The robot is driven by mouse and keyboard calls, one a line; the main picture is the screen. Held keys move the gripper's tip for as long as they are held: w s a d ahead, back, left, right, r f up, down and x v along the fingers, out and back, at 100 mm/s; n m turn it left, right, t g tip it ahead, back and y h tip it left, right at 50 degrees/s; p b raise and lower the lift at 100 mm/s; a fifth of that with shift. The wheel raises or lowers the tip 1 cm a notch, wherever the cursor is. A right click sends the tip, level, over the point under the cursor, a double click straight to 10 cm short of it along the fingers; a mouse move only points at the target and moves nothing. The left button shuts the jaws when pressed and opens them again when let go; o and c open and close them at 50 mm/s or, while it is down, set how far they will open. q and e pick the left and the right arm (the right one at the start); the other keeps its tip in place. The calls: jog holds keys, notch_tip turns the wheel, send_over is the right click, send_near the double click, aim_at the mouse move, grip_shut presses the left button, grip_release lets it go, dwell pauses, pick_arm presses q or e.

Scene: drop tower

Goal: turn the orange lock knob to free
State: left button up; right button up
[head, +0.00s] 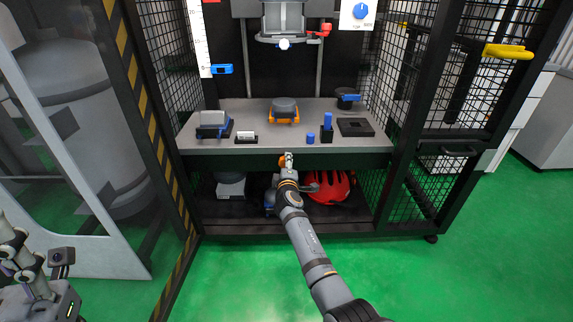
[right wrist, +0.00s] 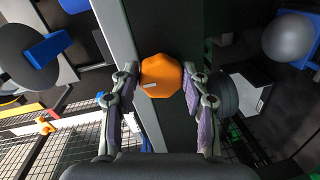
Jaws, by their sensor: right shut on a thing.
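The orange lock knob (right wrist: 161,76) is faceted and has a small pale mark on its face. It sits at the front edge of the bench, between the two finger pads of my right gripper (right wrist: 164,88), which is shut on it. In the head view my right gripper (head: 287,160) reaches the bench's front beam and largely covers the knob, showing only a bit of orange. The pale mark lies toward the lower left of the knob in the right wrist view. My left gripper (head: 14,248) is partly visible at the lower left edge, far from the bench.
The bench (head: 260,142) carries a grey block on a blue holder (head: 213,123), a grey part on an orange stand (head: 284,109) and a blue peg (head: 327,121). A red helmet (head: 328,188) lies on the shelf below. A yellow door handle (head: 508,51) is at right. Green floor in front is clear.

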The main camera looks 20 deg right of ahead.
jog(key=shift+a+n, duration=0.1)
jog(key=shift+n, duration=0.3)
jog(key=o, duration=1.1)
jog(key=shift+o, duration=0.2)
